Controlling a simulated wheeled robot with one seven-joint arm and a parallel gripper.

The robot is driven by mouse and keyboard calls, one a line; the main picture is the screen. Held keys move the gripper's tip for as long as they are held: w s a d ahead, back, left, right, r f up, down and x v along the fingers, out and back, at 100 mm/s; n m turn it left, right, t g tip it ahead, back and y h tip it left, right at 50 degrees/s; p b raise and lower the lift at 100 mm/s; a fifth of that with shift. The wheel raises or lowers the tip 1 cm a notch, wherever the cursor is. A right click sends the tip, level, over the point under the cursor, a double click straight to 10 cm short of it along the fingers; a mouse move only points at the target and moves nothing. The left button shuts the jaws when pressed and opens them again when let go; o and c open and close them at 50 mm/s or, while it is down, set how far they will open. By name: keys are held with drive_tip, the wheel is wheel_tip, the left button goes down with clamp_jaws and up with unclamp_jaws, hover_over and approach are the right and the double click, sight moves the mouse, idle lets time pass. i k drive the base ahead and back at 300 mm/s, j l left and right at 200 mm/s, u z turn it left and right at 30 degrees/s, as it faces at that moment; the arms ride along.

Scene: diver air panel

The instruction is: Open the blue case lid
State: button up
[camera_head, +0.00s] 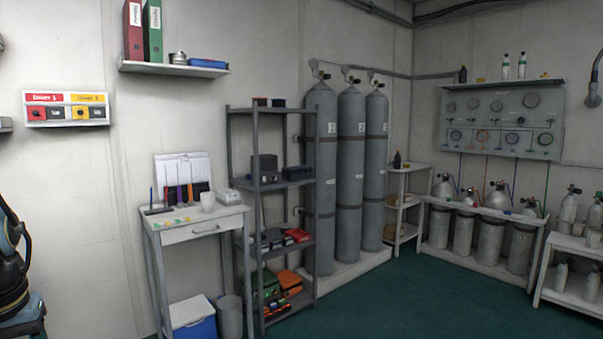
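A blue case with a white lid (190,311) stands on the floor under the small white desk, cut off by the bottom edge of the picture. Its blue body (196,330) shows below the lid, which looks shut. A smaller flat blue box (208,63) lies on the wall shelf at the upper left. I cannot tell a lid on it. My gripper is not in view.
The desk (197,232) stands over the case, with a grey bin (230,317) close to its right. A dark shelf rack (257,200) and tall grey cylinders (351,170) stand further right. Open green floor (420,305) lies at the lower right.

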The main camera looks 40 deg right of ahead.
sight(299, 169)
drive_tip(key=i+l, duration=0.2)
drive_tip(key=l, duration=0.3)
drive_tip(key=i+l, duration=0.25)
drive_tip(key=l, duration=0.3)
drive_tip(key=i+l+u, duration=0.1)
drive_tip(key=l, duration=0.4)
drive_tip(key=i+l, duration=0.3)
drive_tip(key=l, duration=0.25)
drive_tip(key=i+l, duration=0.2)
drive_tip(key=l, duration=0.3)
drive_tip(key=i+l, duration=0.15)
drive_tip(key=l, duration=0.4)
drive_tip(key=i+l+u, duration=0.1)
drive_tip(key=l, duration=0.45)
drive_tip(key=i+l, duration=0.3)
drive_tip(key=l, duration=0.25)
